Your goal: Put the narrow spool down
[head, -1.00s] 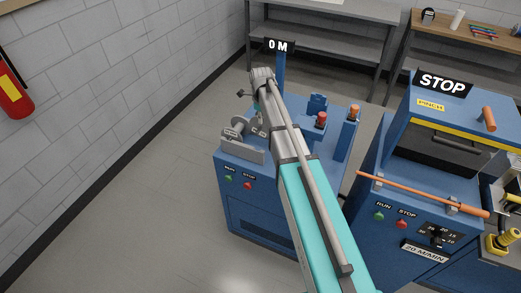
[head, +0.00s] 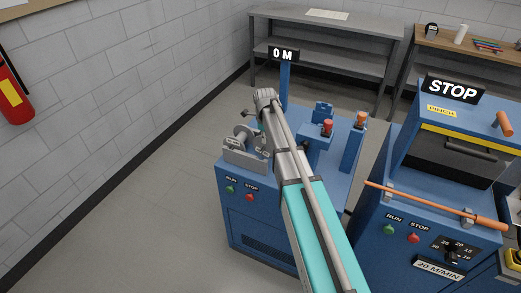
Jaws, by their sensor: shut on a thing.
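My arm reaches forward over a blue machine (head: 262,205) with a "0 M" sign. My gripper (head: 256,114) is at its far end, above the machine's top. Only a small dark part of it shows left of the wrist. The wrist hides the rest and most of what the jaws are shut on, so the narrow spool cannot be made out clearly. A grey spool-like part with a pale flange (head: 241,132) shows just below and left of the gripper, behind a grey plate (head: 246,157). I cannot tell whether they touch.
A second blue machine (head: 425,190) with a "STOP" sign and an orange rod stands at right. A grey shelf (head: 325,35) is behind. Floor at left is clear.

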